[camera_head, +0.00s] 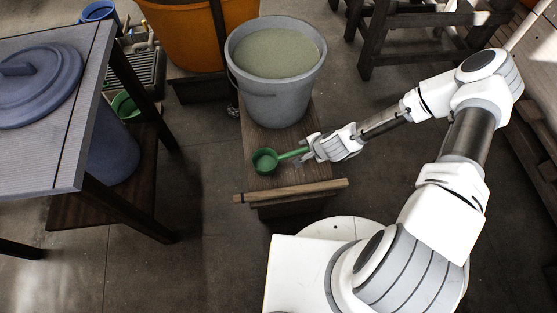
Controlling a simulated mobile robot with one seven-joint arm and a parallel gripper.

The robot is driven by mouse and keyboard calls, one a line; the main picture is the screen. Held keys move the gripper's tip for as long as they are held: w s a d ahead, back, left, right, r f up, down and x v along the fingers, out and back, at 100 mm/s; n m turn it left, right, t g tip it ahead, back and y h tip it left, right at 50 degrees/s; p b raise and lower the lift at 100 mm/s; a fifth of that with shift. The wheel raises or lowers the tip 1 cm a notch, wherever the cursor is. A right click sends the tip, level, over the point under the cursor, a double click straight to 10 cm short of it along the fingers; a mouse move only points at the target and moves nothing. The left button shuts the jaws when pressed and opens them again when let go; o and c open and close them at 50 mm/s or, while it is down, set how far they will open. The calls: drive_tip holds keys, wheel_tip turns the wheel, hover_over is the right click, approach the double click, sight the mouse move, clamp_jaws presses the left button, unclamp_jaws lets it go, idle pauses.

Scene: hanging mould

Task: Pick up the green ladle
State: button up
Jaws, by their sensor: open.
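The green ladle (265,161) lies on a narrow wooden bench (228,179), near its front end. Its cup is at the left and its handle points right and slightly up towards my gripper. My gripper (303,154) is at the handle's right end, with its open fingers beside or around the handle; I cannot tell which at this size. My arm reaches in from the right.
A grey bucket (270,98) filled with greenish-grey material stands on the bench just behind the ladle. A wooden bar (290,191) crosses the bench's front end. A table (50,165) with a grey lid (35,85) stands at left. An orange container (190,38) stands behind.

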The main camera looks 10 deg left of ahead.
sight(295, 153)
drive_tip(key=shift+m, duration=0.4)
drive_tip(key=b+x, duration=0.1)
drive_tip(key=x, duration=0.3)
drive_tip(key=b+x, duration=0.2)
drive_tip(key=x, duration=0.3)
drive_tip(key=s+b+x, duration=0.1)
drive_tip(key=x, duration=0.3)
drive_tip(key=shift+w+d+f+b, duration=0.1)
drive_tip(key=shift+w+f+b, duration=0.1)
drive_tip(key=shift+f+b, duration=0.25)
drive_tip(key=b+x, duration=0.1)
drive_tip(key=x, duration=0.2)
drive_tip(key=b+x, duration=0.1)
drive_tip(key=x, duration=0.1)
drive_tip(key=shift+w+d+f+b, duration=0.1)
drive_tip(key=shift+d+f+b, duration=0.15)
drive_tip(key=shift+d+b, duration=0.1)
drive_tip(key=shift+c, duration=0.4)
clamp_jaws()
